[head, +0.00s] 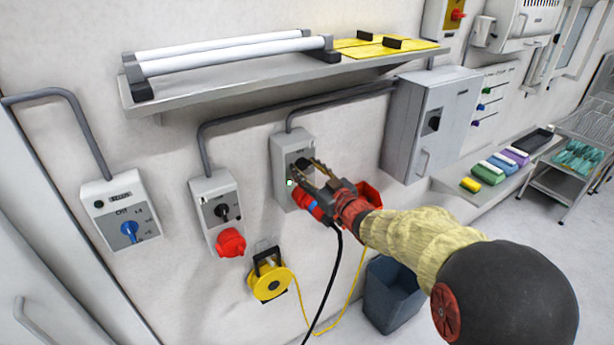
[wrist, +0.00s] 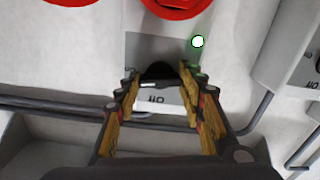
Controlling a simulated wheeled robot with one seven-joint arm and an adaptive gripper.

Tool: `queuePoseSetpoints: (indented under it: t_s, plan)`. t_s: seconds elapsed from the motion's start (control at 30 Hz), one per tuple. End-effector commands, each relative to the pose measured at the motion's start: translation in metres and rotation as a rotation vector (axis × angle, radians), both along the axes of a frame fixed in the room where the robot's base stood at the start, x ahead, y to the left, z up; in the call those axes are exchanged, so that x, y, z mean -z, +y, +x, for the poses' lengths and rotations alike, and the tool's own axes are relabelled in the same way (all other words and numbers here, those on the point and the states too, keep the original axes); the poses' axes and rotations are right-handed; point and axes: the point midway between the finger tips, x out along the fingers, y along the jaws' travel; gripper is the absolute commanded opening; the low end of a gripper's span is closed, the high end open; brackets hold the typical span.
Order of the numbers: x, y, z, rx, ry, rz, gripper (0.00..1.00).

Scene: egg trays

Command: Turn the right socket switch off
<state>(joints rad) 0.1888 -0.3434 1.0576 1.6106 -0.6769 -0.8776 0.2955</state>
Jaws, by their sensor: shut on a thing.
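The right socket box (head: 282,172) is a grey unit on the wall, partly covered by my gripper in the head view. Its black rotary switch (wrist: 158,71) sits between my fingers in the wrist view, beside an "OFF" label (wrist: 155,99) that appears upside down. My gripper (head: 303,168) is shut on this switch; it also shows in the wrist view (wrist: 160,95). The switch's exact angle is hard to tell. A red and blue plug (head: 308,204) with a black cable is at the box's lower part.
The left socket box (head: 208,188) has a black switch and red socket. A box with a blue knob (head: 129,231) is further left. A yellow cable reel (head: 270,281) hangs below. A shelf (head: 230,84) with tubes is above; a grey cabinet (head: 405,120) is to the right.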

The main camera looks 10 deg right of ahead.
Motion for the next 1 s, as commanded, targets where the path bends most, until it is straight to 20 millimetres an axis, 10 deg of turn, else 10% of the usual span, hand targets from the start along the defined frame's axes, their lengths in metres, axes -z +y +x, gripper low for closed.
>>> queuePoseSetpoints:
  t_s: [1.0]
  plan:
    - [0.0051,0.0002,-0.0002,0.000,-0.297,-0.911,0.14]
